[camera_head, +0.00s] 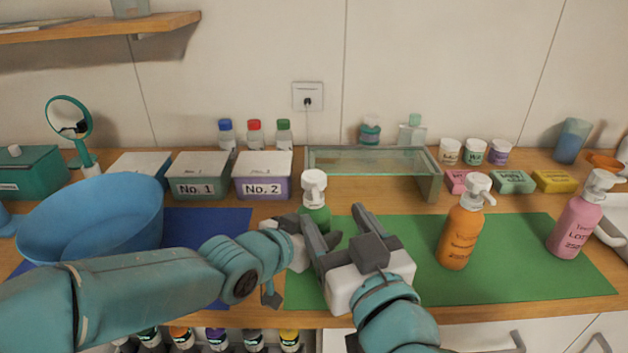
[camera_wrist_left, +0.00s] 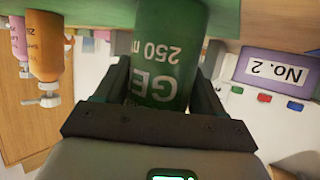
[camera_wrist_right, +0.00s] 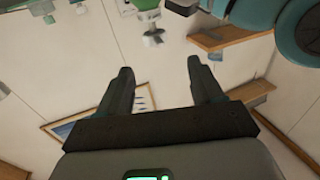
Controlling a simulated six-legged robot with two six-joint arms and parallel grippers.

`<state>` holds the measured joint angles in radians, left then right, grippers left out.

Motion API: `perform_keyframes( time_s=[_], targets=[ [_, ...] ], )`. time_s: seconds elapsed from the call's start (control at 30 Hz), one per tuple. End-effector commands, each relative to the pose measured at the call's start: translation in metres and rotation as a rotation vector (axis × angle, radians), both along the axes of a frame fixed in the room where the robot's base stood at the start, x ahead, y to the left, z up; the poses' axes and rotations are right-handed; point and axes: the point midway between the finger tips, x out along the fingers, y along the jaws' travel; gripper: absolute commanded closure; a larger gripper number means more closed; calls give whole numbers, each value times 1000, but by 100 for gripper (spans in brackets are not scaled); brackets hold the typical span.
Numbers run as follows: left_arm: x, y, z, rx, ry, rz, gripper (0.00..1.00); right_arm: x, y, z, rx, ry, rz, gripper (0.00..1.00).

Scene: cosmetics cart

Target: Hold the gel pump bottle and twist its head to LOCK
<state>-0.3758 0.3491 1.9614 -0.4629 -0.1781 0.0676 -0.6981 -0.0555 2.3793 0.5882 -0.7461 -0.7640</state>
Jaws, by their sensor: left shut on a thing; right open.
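The green gel pump bottle (camera_head: 317,214) with a white pump head (camera_head: 313,186) stands upright in the middle of the head view. Its lower part is hidden behind my grippers. In the left wrist view the bottle (camera_wrist_left: 168,50) fills the space between my left fingers, its label upside down. My left gripper (camera_wrist_left: 163,85) is shut on the bottle's body. My right gripper (camera_head: 335,222) is open and empty, just right of and in front of the bottle, its fingers pointing away from me. In the right wrist view its fingers (camera_wrist_right: 160,70) are apart with nothing between them.
An orange pump bottle (camera_head: 461,238) and a pink pump bottle (camera_head: 577,226) stand on the green mat (camera_head: 520,277) to the right. A blue bowl (camera_head: 92,225) is at left. The No. 2 box (camera_head: 262,186) and a glass shelf (camera_head: 370,160) stand behind the gel bottle.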

Motion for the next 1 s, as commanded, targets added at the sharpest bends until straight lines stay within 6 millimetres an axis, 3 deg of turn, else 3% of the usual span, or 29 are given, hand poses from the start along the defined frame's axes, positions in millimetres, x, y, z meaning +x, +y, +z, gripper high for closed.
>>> perform_keyframes(
  time_s=[0.23,0.7,1.0],
  targets=[
    [0,0,0,-1,-1,0,73,13,1,-8,5,24,-42,34],
    [0,0,0,-1,-1,0,73,101,26,-8,5,22,-39,34],
    [0,0,0,-1,-1,0,73,115,31,-8,6,23,-38,34]
  ],
)
